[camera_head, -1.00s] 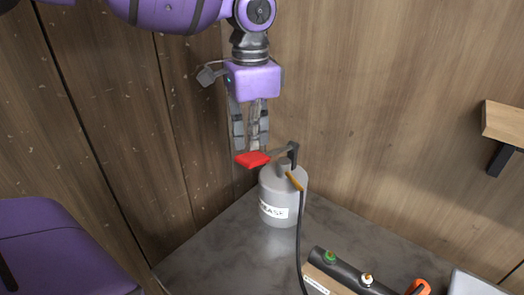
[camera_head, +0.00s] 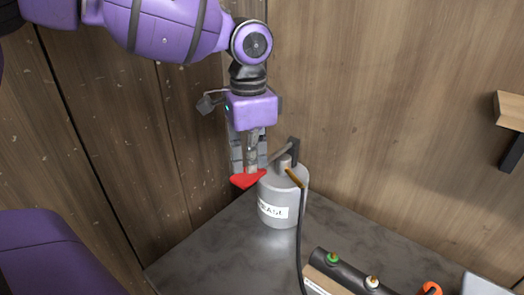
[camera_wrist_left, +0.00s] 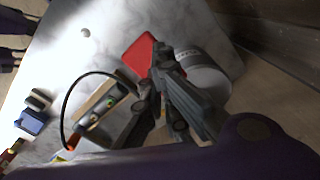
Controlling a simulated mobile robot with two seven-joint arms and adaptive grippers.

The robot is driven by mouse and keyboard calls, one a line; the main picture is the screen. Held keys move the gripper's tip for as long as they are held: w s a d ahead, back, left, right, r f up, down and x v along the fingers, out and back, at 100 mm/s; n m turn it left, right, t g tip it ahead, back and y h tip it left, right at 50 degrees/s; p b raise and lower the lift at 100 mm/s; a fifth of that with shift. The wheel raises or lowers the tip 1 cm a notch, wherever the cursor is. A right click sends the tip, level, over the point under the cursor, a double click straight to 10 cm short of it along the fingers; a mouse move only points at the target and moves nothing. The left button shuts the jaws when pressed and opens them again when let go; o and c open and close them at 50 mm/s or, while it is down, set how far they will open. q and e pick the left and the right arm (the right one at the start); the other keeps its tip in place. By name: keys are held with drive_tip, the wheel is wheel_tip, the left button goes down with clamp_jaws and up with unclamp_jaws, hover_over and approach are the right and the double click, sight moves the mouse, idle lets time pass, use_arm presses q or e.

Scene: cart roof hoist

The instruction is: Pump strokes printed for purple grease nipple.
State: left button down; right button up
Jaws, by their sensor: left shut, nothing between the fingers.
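A grey grease pump (camera_head: 278,204) with a partly visible label stands upright on the dark bench. Its lever ends in a red handle (camera_head: 247,179), which slopes down to the left. My left gripper (camera_head: 250,170) is shut and empty, pointing down right at the red handle, apparently against its top. In the left wrist view the red handle (camera_wrist_left: 138,55) shows beside the fingers, and the pump body (camera_wrist_left: 204,70) is partly hidden behind them. A black pipe carries a green nipple (camera_head: 333,258) and a white-and-orange nipple (camera_head: 372,282). I see no purple nipple. My right gripper is not in view.
A black hose (camera_head: 299,240) runs from the pump toward the front. An orange part (camera_head: 431,288) lies at the lower right. A wooden shelf (camera_head: 510,112) juts from the right wall. The bench (camera_head: 215,262) left of the pump is clear.

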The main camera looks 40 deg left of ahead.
use_arm(q)
drive_tip(key=shift+f, duration=0.65)
wheel_tip(320, 180, up, 9)
drive_tip(key=p, duration=0.3)
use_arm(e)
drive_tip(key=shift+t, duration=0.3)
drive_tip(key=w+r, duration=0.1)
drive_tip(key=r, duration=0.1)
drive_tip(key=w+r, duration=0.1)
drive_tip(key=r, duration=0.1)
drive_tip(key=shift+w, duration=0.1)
use_arm(q)
drive_tip(key=shift+r+p, duration=0.1)
drive_tip(key=shift+p, duration=0.2)
wheel_tip(320, 180, up, 6)
drive_tip(key=shift+f+p, duration=0.1)
drive_tip(key=shift+p, duration=0.85)
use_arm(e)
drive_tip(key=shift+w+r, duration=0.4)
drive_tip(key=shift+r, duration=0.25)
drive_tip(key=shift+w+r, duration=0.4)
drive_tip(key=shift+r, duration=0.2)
